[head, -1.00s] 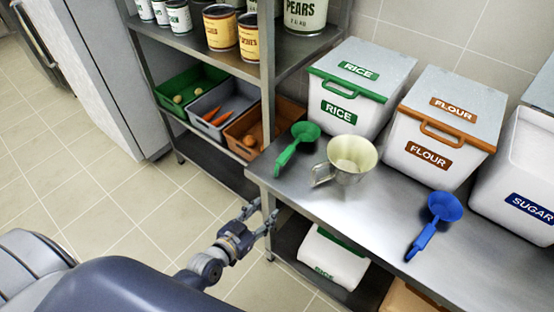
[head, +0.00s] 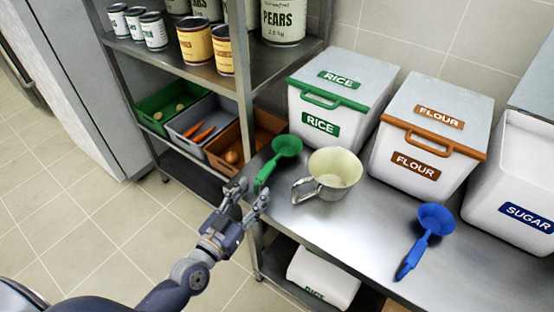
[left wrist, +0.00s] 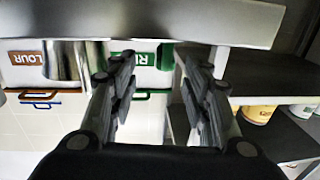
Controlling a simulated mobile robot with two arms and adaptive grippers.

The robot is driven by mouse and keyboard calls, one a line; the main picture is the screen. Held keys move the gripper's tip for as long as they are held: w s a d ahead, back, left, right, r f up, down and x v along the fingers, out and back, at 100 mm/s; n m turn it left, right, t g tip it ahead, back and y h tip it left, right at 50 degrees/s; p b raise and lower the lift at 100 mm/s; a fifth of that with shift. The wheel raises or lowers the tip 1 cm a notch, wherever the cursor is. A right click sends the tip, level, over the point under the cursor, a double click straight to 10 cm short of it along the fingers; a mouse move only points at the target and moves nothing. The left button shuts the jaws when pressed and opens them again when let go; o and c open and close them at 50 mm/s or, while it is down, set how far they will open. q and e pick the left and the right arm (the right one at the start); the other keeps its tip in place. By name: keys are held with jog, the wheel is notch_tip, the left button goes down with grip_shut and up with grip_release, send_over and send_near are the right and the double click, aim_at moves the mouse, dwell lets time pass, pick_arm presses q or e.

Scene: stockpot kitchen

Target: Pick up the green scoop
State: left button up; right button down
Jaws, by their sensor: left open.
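The green scoop (head: 282,153) lies on the steel counter (head: 300,222), at its left end, in front of the rice bin. Its bowl is toward the bin and its handle points toward the counter's front left edge. My left gripper (head: 249,192) is open and empty, close to the handle's end in the head view; I cannot tell whether they touch. My right gripper is not in view.
A cream measuring jug (head: 333,170) stands right of the scoop. The rice bin (head: 333,100), flour bin (head: 425,130) and sugar bin (head: 510,180) line the back. A blue scoop (head: 428,232) lies at right. A shelf rack (head: 180,70) with cans and vegetable trays stands at left.

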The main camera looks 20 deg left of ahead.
aim_at(260, 181)
pick_arm(q)
jog(key=x, duration=0.3)
jog(key=shift+w+r, duration=0.2)
jog(key=shift+w+d, duration=0.15)
jog(key=shift+w, duration=0.8)
jog(key=x, duration=0.3)
jog(key=shift+w+a+r+p, duration=0.15)
jog(key=shift+w+a+p, duration=0.1)
jog(key=shift+p, duration=0.05)
jog(key=shift+w+d, duration=0.15)
jog(key=shift+w, duration=0.3)
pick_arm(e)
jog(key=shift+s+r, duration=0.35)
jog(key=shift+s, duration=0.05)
pick_arm(q)
grip_shut()
